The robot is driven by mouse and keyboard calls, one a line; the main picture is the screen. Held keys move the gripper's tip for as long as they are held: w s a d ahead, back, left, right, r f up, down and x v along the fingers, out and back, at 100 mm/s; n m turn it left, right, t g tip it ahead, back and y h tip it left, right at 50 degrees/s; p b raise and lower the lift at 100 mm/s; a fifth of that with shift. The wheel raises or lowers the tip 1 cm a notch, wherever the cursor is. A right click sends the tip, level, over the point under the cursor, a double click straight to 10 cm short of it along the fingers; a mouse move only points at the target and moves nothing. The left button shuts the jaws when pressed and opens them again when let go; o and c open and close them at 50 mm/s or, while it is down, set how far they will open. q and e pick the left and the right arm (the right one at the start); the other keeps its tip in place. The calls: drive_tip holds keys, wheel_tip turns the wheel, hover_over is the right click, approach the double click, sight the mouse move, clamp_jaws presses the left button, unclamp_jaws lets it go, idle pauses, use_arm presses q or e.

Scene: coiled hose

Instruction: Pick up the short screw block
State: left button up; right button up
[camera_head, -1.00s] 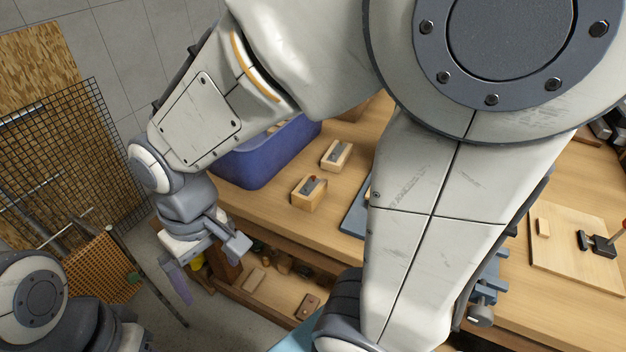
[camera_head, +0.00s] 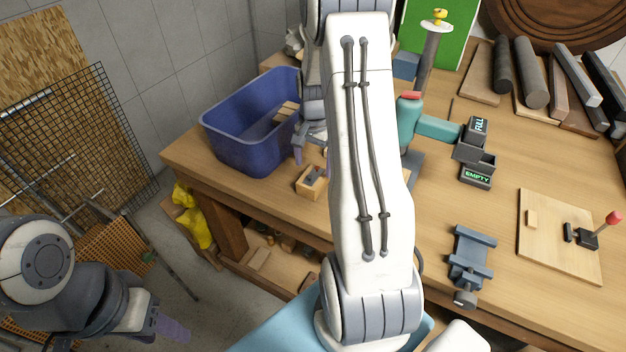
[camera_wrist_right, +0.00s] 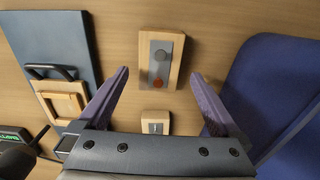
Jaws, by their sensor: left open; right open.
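Two wooden screw blocks with grey top plates lie on the bench. The nearer, taller-looking block (camera_head: 312,182) shows in the head view; in the right wrist view it is the upper block (camera_wrist_right: 160,58), with a grey and a reddish-brown round spot. The smaller-looking second block (camera_wrist_right: 155,123) is partly hidden by the gripper body there, and mostly hidden behind my arm in the head view. My right gripper (camera_wrist_right: 159,74) is open and empty above the blocks, which lie between its purple fingers in the picture. My left gripper (camera_head: 170,328) hangs low left, away from the bench, open.
A blue bin (camera_head: 245,150) holding wooden pieces stands close left of the blocks. A dark blue board (camera_wrist_right: 62,45) with a wooden frame lies on their other side. A vise (camera_head: 470,255), a lever board (camera_head: 545,250) and a FULL/EMPTY fixture (camera_head: 475,155) stand further right.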

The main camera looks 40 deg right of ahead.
sight(313, 176)
wheel_tip(313, 176, down, 5)
drive_tip(key=shift+s+a+r+p, duration=0.1)
drive_tip(key=shift+s+a+p, duration=0.05)
drive_tip(key=shift+p, duration=0.8)
drive_tip(key=shift+f, duration=0.5)
drive_tip(key=shift+c, duration=0.3)
drive_tip(key=c, duration=1.3)
